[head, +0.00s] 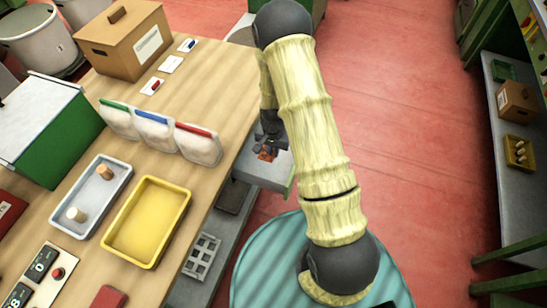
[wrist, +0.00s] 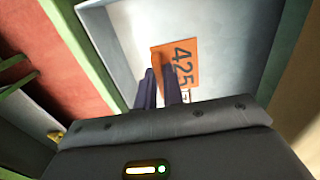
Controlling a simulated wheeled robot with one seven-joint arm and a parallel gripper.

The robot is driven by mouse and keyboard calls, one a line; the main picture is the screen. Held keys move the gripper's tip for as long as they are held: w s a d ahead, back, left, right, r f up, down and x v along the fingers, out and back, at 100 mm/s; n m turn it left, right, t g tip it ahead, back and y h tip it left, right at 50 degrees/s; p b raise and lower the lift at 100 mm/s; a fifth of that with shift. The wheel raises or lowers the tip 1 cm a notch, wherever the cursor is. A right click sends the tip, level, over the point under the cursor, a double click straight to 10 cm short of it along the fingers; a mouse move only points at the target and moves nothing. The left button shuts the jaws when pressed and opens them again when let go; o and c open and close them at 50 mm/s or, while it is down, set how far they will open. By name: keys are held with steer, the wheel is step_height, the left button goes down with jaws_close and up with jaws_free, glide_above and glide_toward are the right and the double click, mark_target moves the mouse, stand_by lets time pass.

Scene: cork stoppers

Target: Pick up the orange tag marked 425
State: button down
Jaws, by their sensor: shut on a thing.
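The orange tag marked 425 (wrist: 178,64) shows in the wrist view, with its number reading sideways. My gripper (wrist: 159,82) is shut on the tag, with its dark fingers at the tag's lower left edge. The tag is over a pale grey surface with raised sides, which looks like an open drawer. In the head view my gripper (head: 270,140) is at the table's right edge, over the grey open drawer (head: 262,173). A small orange patch of the tag (head: 266,154) shows below the fingers, and my arm hides part of this area.
On the table (head: 225,85) stand a yellow tray (head: 147,262), a grey tray with corks (head: 71,228), several clear bags with coloured tops (head: 155,133), a brown box (head: 120,60) and a green box (head: 75,135). Shelves with boxes (head: 517,103) stand at the right. Red floor lies between.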

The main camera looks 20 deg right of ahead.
steer(key=shift+r, duration=0.9)
